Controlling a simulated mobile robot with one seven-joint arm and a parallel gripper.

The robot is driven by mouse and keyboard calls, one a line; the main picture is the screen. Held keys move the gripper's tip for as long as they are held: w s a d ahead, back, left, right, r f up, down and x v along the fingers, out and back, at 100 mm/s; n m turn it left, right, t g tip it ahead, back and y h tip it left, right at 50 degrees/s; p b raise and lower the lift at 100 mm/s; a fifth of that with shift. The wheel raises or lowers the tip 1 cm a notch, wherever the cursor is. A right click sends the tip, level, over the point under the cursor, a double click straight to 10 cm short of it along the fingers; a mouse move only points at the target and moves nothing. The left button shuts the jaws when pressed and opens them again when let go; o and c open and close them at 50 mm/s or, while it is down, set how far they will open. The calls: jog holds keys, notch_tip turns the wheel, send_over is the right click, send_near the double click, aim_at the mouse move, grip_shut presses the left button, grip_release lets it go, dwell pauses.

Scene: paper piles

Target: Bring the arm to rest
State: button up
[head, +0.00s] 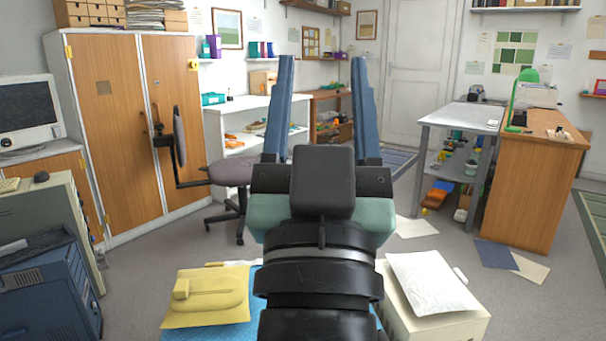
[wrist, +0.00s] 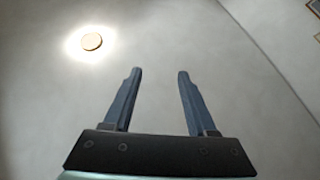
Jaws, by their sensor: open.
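My gripper (head: 322,75) is in the middle of the head view, raised in front of the camera with its two blue fingers pointing up. The fingers are wide apart with nothing between them. In the wrist view my gripper (wrist: 158,75) is also open and empty, against a plain pale surface with a bright round lamp (wrist: 92,42) at upper left. My arm below the gripper hides part of the low surfaces in front of me.
A yellow folder-like item (head: 207,296) lies at lower left on a blue surface (head: 180,334). A white packet (head: 430,283) lies on a pale box (head: 455,327) at lower right. Behind stand a wooden cabinet (head: 105,120), an office chair (head: 230,172) and a grey table (head: 455,118). Papers (head: 497,255) lie on the floor.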

jog(key=s+a+r+n+t+y+p, duration=0.1)
jog(key=s+a+r+p, duration=0.1)
jog(key=s+r, duration=0.5)
notch_tip(320, 180, up, 36)
jog(key=p, duration=3.6)
jog(key=shift+w+d, duration=0.2)
jog(key=shift+w, duration=0.25)
